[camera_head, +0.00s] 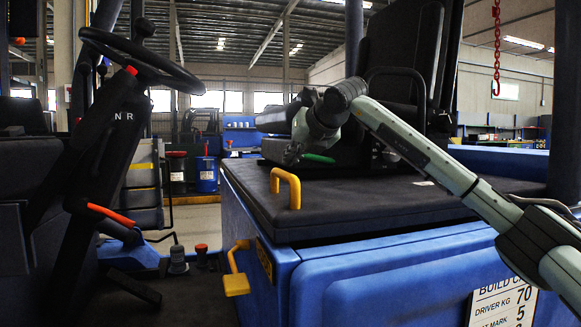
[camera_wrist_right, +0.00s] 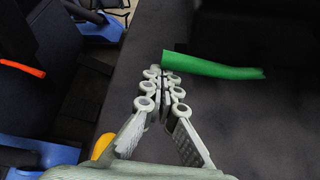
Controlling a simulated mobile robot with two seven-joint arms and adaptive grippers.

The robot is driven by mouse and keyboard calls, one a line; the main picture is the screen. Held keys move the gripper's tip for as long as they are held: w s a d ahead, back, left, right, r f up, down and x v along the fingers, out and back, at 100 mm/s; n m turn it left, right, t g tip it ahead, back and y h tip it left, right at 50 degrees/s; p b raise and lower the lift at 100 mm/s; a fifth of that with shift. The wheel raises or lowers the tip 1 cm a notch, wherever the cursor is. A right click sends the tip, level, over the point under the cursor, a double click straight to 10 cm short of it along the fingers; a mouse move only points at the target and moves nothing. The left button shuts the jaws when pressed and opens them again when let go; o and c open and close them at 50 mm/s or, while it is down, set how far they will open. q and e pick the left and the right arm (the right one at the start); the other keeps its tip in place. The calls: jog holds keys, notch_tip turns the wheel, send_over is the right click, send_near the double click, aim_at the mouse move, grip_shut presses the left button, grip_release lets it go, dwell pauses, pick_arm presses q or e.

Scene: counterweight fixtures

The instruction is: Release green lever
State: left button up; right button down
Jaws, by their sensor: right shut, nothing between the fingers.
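The green lever (camera_head: 318,158) is a short green bar beside the black seat, above the dark top of the blue body. In the right wrist view the green lever (camera_wrist_right: 215,67) runs sideways from just ahead of the fingertips to the right. My right gripper (camera_head: 294,153) is shut and empty, close to the lever's left end. In the right wrist view its fingertips (camera_wrist_right: 162,80) are together just below that end; I cannot tell whether they touch it. My left gripper is not in view.
A yellow handle (camera_head: 286,187) rises from the dark top (camera_head: 370,205), left of centre. A black seat (camera_head: 398,60) stands behind my right arm. A steering wheel (camera_head: 140,58) is at the left. A red chain (camera_head: 496,45) hangs at the right.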

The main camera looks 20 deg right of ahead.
jog(key=r, duration=0.1)
jog(key=r+m+y, duration=0.1)
jog(key=r, duration=0.1)
jog(key=shift+d+y, duration=0.3)
jog(key=shift+d, duration=0.1)
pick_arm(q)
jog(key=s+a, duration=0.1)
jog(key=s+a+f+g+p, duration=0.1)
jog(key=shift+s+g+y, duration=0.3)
pick_arm(e)
jog(key=d+r+m+y, duration=0.2)
jog(key=r, duration=0.1)
jog(key=shift+r+t, duration=0.1)
jog(key=shift+t, duration=0.2)
jog(key=shift+m, duration=0.3)
jog(key=shift+r, duration=0.1)
